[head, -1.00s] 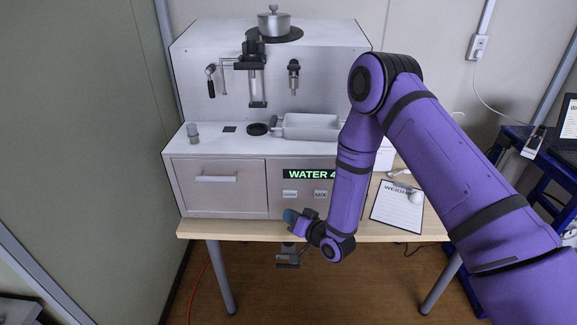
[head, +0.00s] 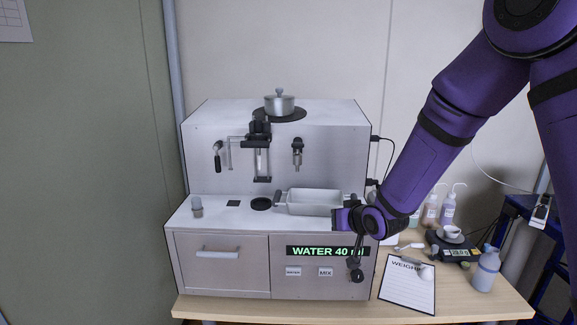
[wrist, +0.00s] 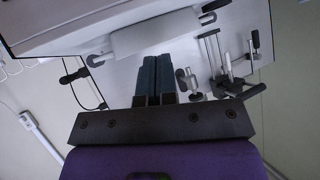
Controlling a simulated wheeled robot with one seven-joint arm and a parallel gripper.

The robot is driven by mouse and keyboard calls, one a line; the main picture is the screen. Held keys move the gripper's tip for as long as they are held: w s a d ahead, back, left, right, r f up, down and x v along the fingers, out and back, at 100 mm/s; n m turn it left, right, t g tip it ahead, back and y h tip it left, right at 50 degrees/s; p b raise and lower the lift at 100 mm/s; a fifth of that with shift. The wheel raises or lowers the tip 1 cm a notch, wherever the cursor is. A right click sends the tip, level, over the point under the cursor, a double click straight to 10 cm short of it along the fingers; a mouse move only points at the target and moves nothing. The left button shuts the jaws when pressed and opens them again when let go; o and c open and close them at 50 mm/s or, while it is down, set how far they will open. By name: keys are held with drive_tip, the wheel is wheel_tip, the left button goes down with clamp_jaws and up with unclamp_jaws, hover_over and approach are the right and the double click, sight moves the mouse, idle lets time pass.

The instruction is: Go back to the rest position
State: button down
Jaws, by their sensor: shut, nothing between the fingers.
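My gripper (wrist: 157,78) is shut and empty; its two dark fingers lie side by side in the wrist view. In the head view my purple arm reaches in from the upper right, and its wrist end is in front of the right side of the soil analyser (head: 217,278). The fingers are not clearly seen there. The analyser's display reads "WATER 40 ml", partly covered at its right end by my wrist.
A white tray (head: 315,203) sits on the analyser's ledge, close behind my wrist. A lidded pot (head: 279,104) stands on top. On the table are a clipboard (head: 408,288), a scale (head: 456,252) with a cup, and a bottle (head: 486,272). The wall area above the analyser is free.

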drive_tip(key=s+d+r+m+g+h, duration=0.15)
drive_tip(key=s+d+r+h, duration=0.25)
drive_tip(key=s+d+r, duration=1)
drive_tip(key=s+d+r+g, duration=0.1)
drive_tip(key=s+r+g, duration=0.1)
drive_tip(key=s, duration=0.9)
drive_tip(key=s+d+r+g+h, duration=0.1)
drive_tip(key=s+r, duration=0.3)
drive_tip(key=s, duration=0.7)
drive_tip(key=shift+s+d+r+m+g, duration=0.15)
drive_tip(key=shift+d+r+m+g, duration=0.05)
drive_tip(key=shift+d+m+g, duration=0.3)
